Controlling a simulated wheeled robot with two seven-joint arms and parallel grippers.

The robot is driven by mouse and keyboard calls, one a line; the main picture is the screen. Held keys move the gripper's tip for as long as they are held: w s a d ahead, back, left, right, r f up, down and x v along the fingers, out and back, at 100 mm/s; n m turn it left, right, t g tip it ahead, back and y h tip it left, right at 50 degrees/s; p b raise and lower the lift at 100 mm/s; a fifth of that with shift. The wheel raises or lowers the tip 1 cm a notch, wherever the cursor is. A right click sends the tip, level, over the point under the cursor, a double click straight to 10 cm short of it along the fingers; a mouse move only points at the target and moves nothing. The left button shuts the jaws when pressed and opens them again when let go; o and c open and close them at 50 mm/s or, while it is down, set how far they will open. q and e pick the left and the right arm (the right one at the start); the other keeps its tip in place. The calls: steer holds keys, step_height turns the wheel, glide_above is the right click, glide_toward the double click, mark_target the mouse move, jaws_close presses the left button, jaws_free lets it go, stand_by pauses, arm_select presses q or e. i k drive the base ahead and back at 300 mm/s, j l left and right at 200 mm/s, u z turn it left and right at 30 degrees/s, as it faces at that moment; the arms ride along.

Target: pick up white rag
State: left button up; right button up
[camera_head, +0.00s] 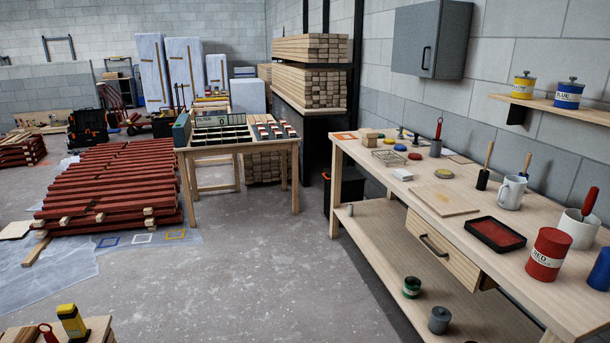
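A small white folded-looking item (403,174) lies on the long wooden workbench (385,192) at the right, near its front edge. It may be the white rag, but it is too small to tell for sure. It lies in front of a wire rack (390,157) and to the left of a flat wooden board (443,200). Neither of my grippers is in view.
A red paint tray (495,235), a red can (547,254) and a white mug (511,192) stand on the bench. Stacked red battens (110,190) lie at the left. The grey floor (270,270) between is clear.

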mark_target(402, 174)
steer(key=i+j+z, duration=0.15)
steer(key=i+z, duration=0.35)
steer(key=i+j+z, duration=0.95)
steer(key=k+l, duration=0.05)
steer(key=k, duration=0.05)
